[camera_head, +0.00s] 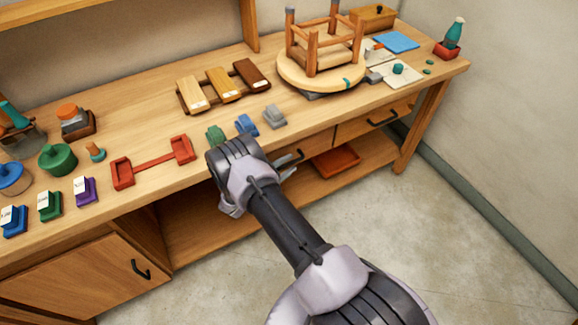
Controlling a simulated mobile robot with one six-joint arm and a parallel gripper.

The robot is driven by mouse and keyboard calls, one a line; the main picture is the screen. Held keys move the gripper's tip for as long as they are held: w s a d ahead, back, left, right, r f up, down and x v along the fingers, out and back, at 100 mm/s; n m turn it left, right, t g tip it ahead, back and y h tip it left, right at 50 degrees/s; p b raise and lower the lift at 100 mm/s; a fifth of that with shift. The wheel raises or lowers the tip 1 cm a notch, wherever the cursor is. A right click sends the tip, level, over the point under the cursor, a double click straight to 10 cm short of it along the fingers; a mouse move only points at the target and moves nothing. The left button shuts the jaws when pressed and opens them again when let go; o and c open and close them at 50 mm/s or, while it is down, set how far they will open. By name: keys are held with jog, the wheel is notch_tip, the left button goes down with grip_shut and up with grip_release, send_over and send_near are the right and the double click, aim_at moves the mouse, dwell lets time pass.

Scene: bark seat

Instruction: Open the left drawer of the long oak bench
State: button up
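The long oak bench (320,113) runs along the wall from lower left to upper right. Its left drawer (318,144) sits under the top, with its front flush as far as I can see and its left part hidden by my arm. The drawer's dark handle (291,157) shows just right of my wrist. My gripper (287,172) is in front of this drawer, close to the handle. Its fingers are mostly hidden behind my wrist, so I cannot tell whether they touch the handle or are open.
The right drawer (360,127) is closed. A red tray (335,161) lies on the lower shelf. A cabinet door (85,280) is at lower left. A red rack (152,168), coloured blocks and a stool (323,58) stand on top. The floor at right is clear.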

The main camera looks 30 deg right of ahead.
jog(key=shift+w+d, duration=0.1)
jog(key=shift+d, duration=0.2)
grip_shut()
dwell(1.3)
